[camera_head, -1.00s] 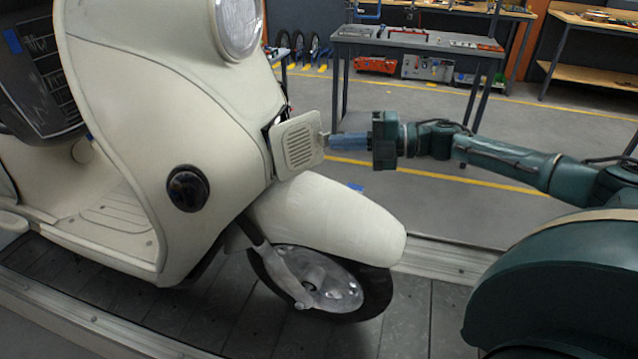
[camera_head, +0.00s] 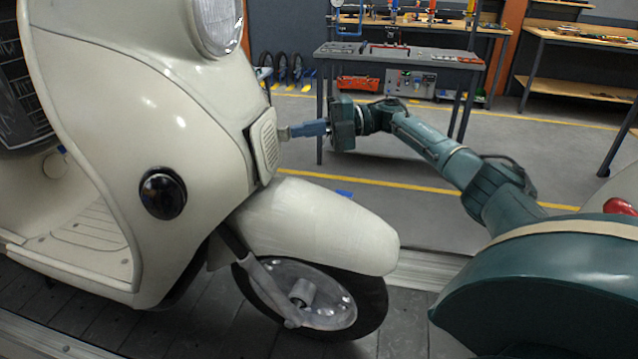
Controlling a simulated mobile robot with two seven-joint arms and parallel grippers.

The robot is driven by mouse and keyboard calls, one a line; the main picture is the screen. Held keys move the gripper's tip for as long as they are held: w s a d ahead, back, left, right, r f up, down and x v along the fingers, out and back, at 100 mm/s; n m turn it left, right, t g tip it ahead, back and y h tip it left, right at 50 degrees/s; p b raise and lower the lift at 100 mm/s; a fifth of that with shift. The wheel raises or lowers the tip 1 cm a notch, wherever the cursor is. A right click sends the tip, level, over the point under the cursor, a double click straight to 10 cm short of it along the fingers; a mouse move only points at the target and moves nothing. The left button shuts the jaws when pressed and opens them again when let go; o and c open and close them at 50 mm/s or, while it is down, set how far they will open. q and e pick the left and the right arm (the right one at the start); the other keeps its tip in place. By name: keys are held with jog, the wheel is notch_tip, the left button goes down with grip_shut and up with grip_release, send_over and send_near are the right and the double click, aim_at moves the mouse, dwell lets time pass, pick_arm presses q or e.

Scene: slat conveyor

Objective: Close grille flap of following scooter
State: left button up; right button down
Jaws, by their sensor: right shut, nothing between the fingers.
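The cream scooter (camera_head: 135,120) stands on the slat conveyor at the left, its front wheel (camera_head: 310,300) towards the right. Its grille flap (camera_head: 265,146), a cream plate with horizontal slots, sits at the front of the leg shield above the mudguard and lies close to the body. A thin dark line shows along its left edge; I cannot tell whether it is fully flush. My right gripper (camera_head: 283,133) is shut and empty, its fingertips at the flap's outer right side, touching or very near it. My left gripper is not in view.
The slat conveyor (camera_head: 100,325) runs under the scooter with a metal edge rail. A grey workbench (camera_head: 400,55) with tools stands behind my right arm. Open grey floor with a yellow line lies between conveyor and benches.

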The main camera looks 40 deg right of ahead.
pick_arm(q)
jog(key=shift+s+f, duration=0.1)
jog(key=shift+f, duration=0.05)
pick_arm(e)
jog(key=shift+w, duration=0.15)
dwell(0.4)
pick_arm(q)
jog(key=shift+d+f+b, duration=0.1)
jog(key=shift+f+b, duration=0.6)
jog(key=shift+b, duration=0.65)
pick_arm(e)
jog(key=v, duration=1.3)
jog(key=shift+d, duration=0.1)
